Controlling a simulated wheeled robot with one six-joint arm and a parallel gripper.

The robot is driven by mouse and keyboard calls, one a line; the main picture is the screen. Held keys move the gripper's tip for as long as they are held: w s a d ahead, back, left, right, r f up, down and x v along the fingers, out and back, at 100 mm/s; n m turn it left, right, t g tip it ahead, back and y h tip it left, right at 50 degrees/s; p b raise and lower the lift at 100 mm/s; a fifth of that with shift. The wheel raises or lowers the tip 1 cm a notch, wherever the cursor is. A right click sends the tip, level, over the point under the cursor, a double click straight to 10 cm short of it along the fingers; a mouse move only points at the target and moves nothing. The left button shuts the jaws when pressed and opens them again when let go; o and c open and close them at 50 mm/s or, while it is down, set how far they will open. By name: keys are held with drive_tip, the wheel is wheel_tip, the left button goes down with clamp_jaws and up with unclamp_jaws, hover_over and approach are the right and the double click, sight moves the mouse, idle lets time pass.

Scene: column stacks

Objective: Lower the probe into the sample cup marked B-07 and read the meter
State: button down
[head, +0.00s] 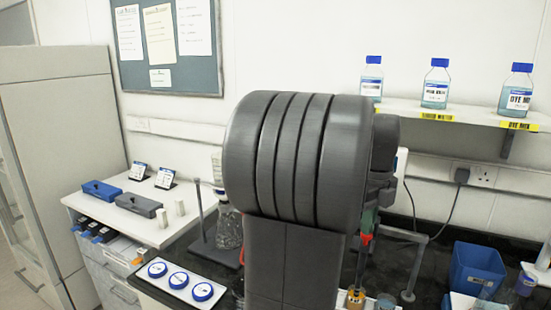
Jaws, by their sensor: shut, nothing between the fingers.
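My own dark arm fills the middle of the head view and hides much of the bench. What appears to be my gripper (371,212) shows just past its right side, pointing down, shut and partly hidden. Close by it are green and red parts and a thin upright shaft, which may be the probe (361,262). A small cup with orange contents (355,299) stands below that shaft; whether they touch is unclear. A grey stand (413,262) with a side arm is to the right. I cannot read B-07 on any cup, and I cannot make out the meter.
A white tray with three blue-lidded pots (163,286) lies front left. Blue and grey boxes (138,205) sit on the left cabinet. A blue bin (474,268) stands on the right. Three blue-capped bottles (436,85) line the wall shelf. Dark bench between stand and bin looks clear.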

drive_tip(key=shift+f+b, duration=0.55)
drive_tip(key=shift+f, duration=0.55)
wheel_tip(320, 180, up, 7)
drive_tip(key=p, duration=0.7)
drive_tip(key=shift+r, duration=0.15)
drive_tip(key=shift+f, duration=0.2)
wheel_tip(320, 180, down, 7)
drive_tip(key=b, duration=0.7)
drive_tip(key=shift+r, duration=0.4)
drive_tip(key=shift+r+p, duration=0.15)
drive_tip(key=shift+p, duration=0.25)
